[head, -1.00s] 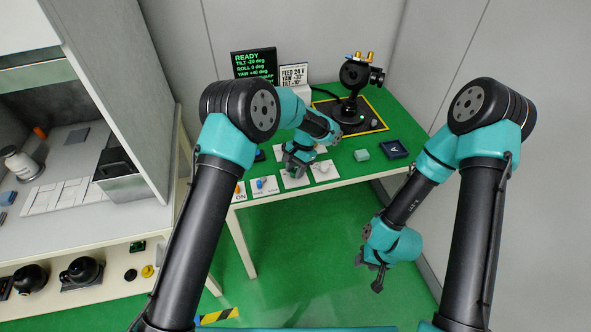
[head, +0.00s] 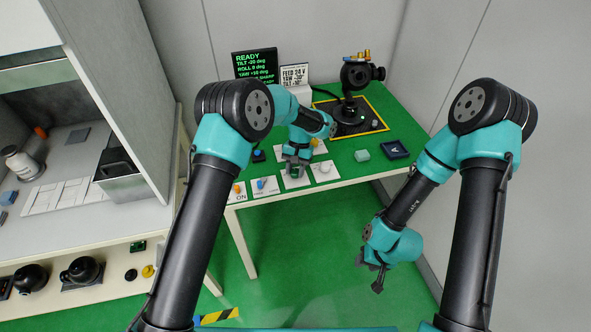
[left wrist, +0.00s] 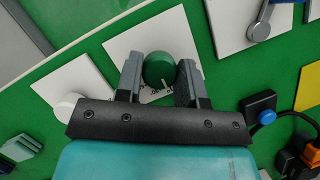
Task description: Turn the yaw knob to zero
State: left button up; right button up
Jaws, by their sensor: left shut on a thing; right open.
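My left gripper (head: 294,172) is over a white control plate near the front edge of the green table. In the left wrist view its two fingers are shut on a round green knob (left wrist: 158,66) with a white pointer line; lettering under it is partly hidden. I take this as the yaw knob. The black screen (head: 255,64) shows READY with tilt, roll and yaw lines; yaw reads nonzero, but the digits are too small to be certain. The black gimbal (head: 357,75) stands on a yellow-edged base at the back right. My right gripper (head: 372,280) is open and empty, low beside the table.
A white plate with a blue switch (head: 261,185) lies left of the knob, and a white knob (head: 324,167) right of it. A grey cabinet stands at the left.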

pick_arm(q)
jog(key=o, duration=0.9)
jog(key=shift+r, duration=0.1)
jog(key=v, duration=1.7)
jog(key=shift+w+d+r, duration=0.1)
jog(key=shift+r, duration=0.05)
